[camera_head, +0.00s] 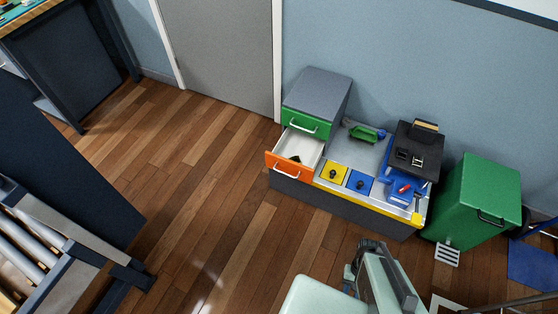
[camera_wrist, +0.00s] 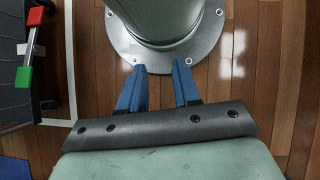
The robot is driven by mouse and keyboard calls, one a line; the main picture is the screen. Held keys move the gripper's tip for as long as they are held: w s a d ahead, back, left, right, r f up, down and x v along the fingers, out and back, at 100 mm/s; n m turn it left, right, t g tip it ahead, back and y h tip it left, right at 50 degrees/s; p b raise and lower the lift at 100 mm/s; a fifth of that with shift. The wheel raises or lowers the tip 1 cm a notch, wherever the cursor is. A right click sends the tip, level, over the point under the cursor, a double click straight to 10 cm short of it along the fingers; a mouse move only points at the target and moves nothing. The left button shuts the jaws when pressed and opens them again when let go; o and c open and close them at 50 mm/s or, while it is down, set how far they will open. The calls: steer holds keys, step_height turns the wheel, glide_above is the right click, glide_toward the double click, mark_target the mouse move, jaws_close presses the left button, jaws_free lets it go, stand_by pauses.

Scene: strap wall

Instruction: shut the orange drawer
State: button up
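The orange drawer (camera_head: 285,167) is pulled out from the left end of the low grey cabinet, below the green drawer (camera_head: 305,123). Its white inside shows, with a small dark green item (camera_head: 295,158) in it. A pale curved handle is on its orange front. The green drawer above looks closed. My gripper (camera_wrist: 158,66) shows in the wrist view with its two blue fingers apart and nothing between them. It points at my own base plate and the floor. In the head view my pale green arm is at the bottom, right of and well apart from the drawer.
The cabinet's top (camera_head: 366,150) carries a black box-like machine (camera_head: 414,150), a yellow panel (camera_head: 332,174) and a blue panel (camera_head: 360,183). A green bin (camera_head: 478,200) stands to the right. The wooden floor (camera_head: 220,200) left of and before the drawer is clear.

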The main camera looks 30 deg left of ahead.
steer(key=a, duration=0.1)
steer(key=a+n+h, duration=0.1)
steer(key=a, duration=0.1)
steer(key=a+n, duration=0.1)
steer(key=shift+w+a+f+t, duration=0.15)
steer(key=shift+a+f+t, duration=0.15)
steer(key=shift+a, duration=0.1)
jaws_close()
steer(key=w+a+f+n+t+h, duration=0.25)
steer(key=a+n+t, duration=0.2)
steer(key=a, duration=0.35)
steer(key=w+a+f+n+t+h, duration=0.1)
steer(key=w+a+f+n+t, duration=0.3)
steer(key=a, duration=0.3)
steer(key=w+a+f+n+t+h, duration=0.25)
steer(key=w+a+n, duration=0.2)
steer(key=a, duration=0.35)
steer(key=w+a+r+n+t+y, duration=0.3)
steer(key=w+a+n+t, duration=0.3)
steer(key=a+n, duration=0.3)
steer(key=w+a+r+n+t+y, duration=0.4)
steer(key=w+a+n+t, duration=0.3)
steer(key=a+n, duration=0.3)
steer(key=shift+w+a+y, duration=0.2)
steer(key=shift+a+y, duration=0.2)
steer(key=shift+y, duration=0.1)
